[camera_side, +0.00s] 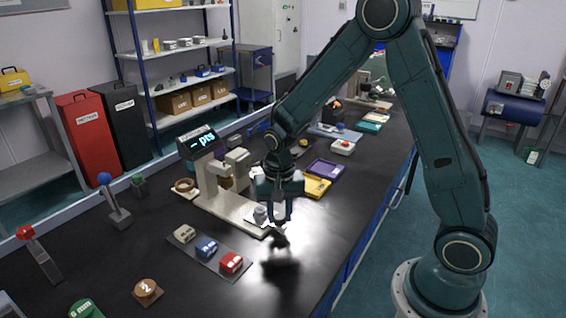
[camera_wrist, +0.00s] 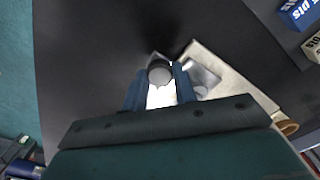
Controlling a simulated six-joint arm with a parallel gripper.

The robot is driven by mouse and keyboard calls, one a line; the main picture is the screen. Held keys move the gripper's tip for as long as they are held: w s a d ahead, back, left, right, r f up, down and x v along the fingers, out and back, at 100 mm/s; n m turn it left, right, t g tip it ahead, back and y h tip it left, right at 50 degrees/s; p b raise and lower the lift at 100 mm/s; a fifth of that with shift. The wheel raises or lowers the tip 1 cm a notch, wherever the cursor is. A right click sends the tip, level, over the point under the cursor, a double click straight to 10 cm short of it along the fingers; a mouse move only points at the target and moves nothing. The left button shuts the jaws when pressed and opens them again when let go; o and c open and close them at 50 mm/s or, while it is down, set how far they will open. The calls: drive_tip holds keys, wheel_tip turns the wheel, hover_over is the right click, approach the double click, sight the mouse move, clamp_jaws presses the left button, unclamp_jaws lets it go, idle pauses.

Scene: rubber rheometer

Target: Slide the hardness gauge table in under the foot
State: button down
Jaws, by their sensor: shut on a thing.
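The hardness gauge (camera_side: 207,172) is beige, with a lit display reading "- pts", and stands on a long beige base (camera_side: 222,205). A brassy part (camera_side: 227,184) hangs under its head; the foot's tip is hard to make out. A silver table plate (camera_wrist: 204,74) lies at the base's near end, clear of the head, and a small grey round piece (camera_side: 261,211) sits there. My gripper (camera_side: 281,222) is low at that end. In the wrist view, my fingers (camera_wrist: 160,88) are shut on a dark grey round-topped knob (camera_wrist: 160,70). Glare hides part of the plate.
A strip with beige, blue and red blocks (camera_side: 208,247) lies left of my gripper. A yellow tray (camera_side: 316,186) and a purple tray (camera_side: 326,168) lie behind it.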

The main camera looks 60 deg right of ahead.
drive_tip(key=shift+w, duration=3.85)
drive_tip(key=c, duration=1.1)
unclamp_jaws()
drive_tip(key=shift+r, duration=0.2)
wheel_tip(320, 180, up, 14)
drive_tip(key=shift+f, duration=0.25)
